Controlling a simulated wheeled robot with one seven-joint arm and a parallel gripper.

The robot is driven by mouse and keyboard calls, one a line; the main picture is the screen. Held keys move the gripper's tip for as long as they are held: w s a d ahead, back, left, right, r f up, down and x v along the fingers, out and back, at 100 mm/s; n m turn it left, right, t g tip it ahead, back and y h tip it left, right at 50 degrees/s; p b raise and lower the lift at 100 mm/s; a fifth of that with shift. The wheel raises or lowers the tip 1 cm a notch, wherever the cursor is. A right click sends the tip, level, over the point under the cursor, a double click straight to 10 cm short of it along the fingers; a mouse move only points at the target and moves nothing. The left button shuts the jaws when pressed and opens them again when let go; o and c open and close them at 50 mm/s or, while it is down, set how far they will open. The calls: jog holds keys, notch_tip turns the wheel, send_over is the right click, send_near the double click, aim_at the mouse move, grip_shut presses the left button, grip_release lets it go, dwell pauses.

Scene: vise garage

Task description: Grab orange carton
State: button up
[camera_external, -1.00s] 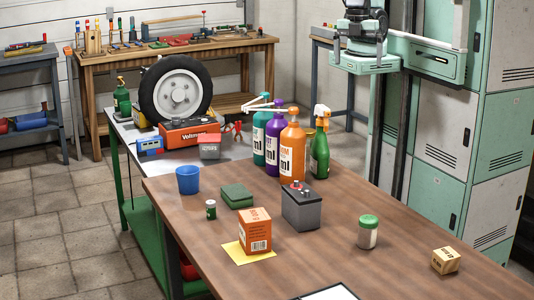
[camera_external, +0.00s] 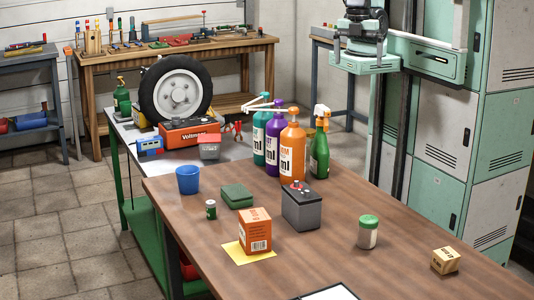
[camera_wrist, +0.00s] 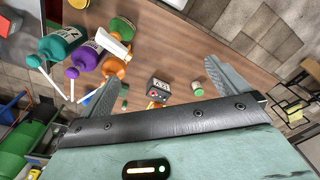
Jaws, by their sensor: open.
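The orange carton (camera_external: 255,231) stands upright on the brown table (camera_external: 200,236) in the external view, over a yellow sheet (camera_external: 233,252). In the wrist view a small orange-red patch below the dark battery may be the carton, but I cannot tell for sure. My gripper (camera_wrist: 161,72) shows in the wrist view with its two teal fingers wide apart, open and holding nothing. It is high above the table and well apart from the carton. In the external view I cannot make out the fingers.
A dark grey battery (camera_external: 301,209) stands behind and right of the carton. A small green can (camera_external: 211,210), green pad (camera_external: 237,196), blue cup (camera_external: 188,180), green-lidded jar (camera_external: 368,233) and small box (camera_external: 445,260) stand around. Tall bottles (camera_external: 292,150) crowd the far edge.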

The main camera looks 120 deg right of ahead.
jog(key=c, duration=0.4)
jog(key=n+y+b, duration=0.4)
jog(key=n+b, duration=0.4)
jog(key=b, duration=1)
send_over(256, 214)
jog(key=d, duration=0.5)
notch_tip(256, 214, down, 18)
jog(key=shift+t, duration=0.3)
jog(key=x, duration=0.3)
jog(key=p+x, duration=0.1)
jog(key=x, duration=0.6)
jog(key=shift+s+f+p, duration=0.15)
jog(key=shift+s+p, duration=0.15)
jog(key=shift+p, duration=0.05)
jog(key=shift+d+p+x, duration=0.2)
jog(key=shift+p+x, duration=0.6)
jog(key=shift+x, duration=2.45)
